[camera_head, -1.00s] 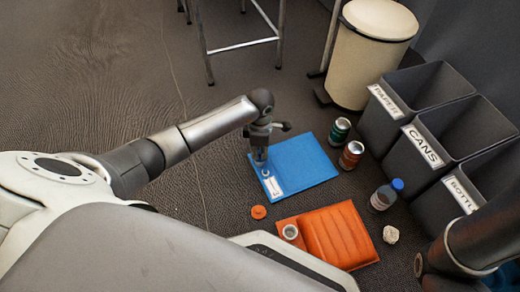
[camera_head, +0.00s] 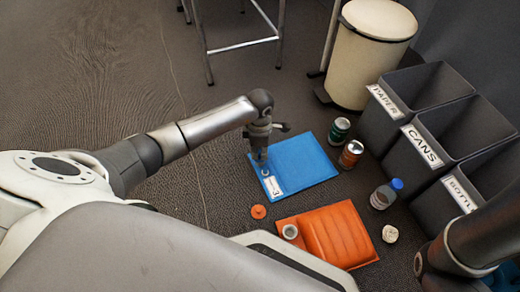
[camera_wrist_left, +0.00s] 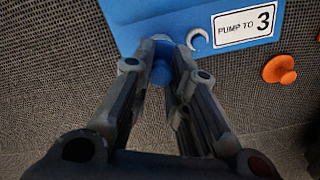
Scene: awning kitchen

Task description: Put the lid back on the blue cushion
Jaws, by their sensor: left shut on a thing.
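The blue cushion (camera_head: 305,162) lies flat on the floor, with a white label reading "PUMP TO 3" in the left wrist view. Its pale round valve opening (camera_wrist_left: 198,40) shows uncovered beside the label. My left gripper (camera_head: 262,160) points down at the cushion's left edge. It is shut on a small blue lid (camera_wrist_left: 162,72), seen between the fingers in the left wrist view, close to the valve but not over it. The fingers partly hide the lid. My right gripper is out of view; only a dark part of my right arm shows at lower right.
An orange cushion (camera_head: 338,236) lies nearer, with an orange lid (camera_head: 259,212) on the floor beside it. Green (camera_head: 339,131) and orange-brown cans (camera_head: 351,154), a bottle (camera_head: 386,194) and a crumpled white ball (camera_head: 390,234) stand right, before dark bins (camera_head: 428,152). Floor at left is clear.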

